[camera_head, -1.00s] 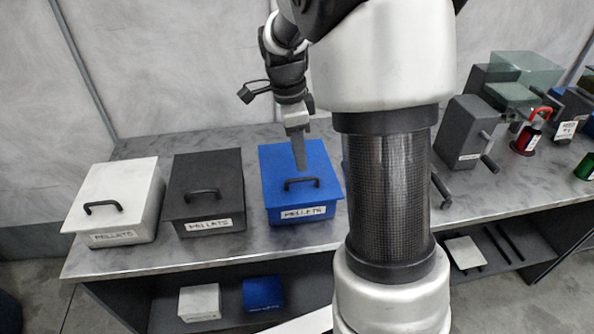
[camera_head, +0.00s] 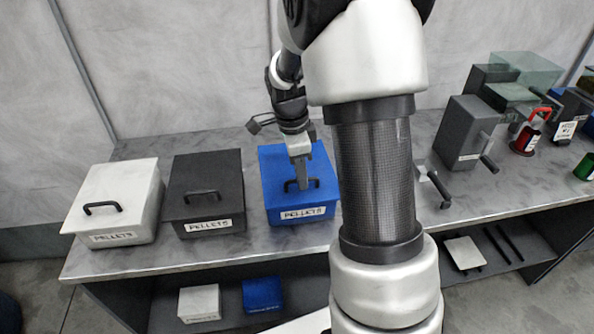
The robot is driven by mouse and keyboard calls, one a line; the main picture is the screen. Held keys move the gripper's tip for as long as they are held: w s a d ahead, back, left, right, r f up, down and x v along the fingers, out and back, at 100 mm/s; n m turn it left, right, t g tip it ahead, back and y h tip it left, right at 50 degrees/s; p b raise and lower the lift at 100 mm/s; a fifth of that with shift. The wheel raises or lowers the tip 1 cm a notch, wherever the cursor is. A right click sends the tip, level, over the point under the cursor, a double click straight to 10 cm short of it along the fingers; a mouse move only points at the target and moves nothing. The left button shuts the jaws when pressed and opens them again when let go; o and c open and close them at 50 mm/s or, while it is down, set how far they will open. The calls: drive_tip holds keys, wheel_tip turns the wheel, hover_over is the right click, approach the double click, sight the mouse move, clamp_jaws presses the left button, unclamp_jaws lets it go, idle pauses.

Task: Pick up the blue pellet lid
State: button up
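The blue pellet lid (camera_head: 273,168) sits on the blue box labelled PELLETS (camera_head: 288,216), in the middle of the table. Its dark handle (camera_head: 290,184) stands up near the front of the lid. My gripper (camera_head: 301,184) points down right at the handle, at its right part. A finger overlaps the handle in the picture. I cannot tell whether the fingers touch the handle or are closed on it. The lid lies flat on its box.
A black pellet box (camera_head: 204,190) and a white pellet box (camera_head: 116,200) stand to the left on the grey table (camera_head: 150,258). Grey crank machines (camera_head: 464,132) and a red-handled lantern-like item (camera_head: 529,135) stand to the right. Small white and blue boxes sit on the shelf below.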

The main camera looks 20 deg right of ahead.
clamp_jaws()
drive_tip(key=shift+r, duration=0.15)
idle(1.2)
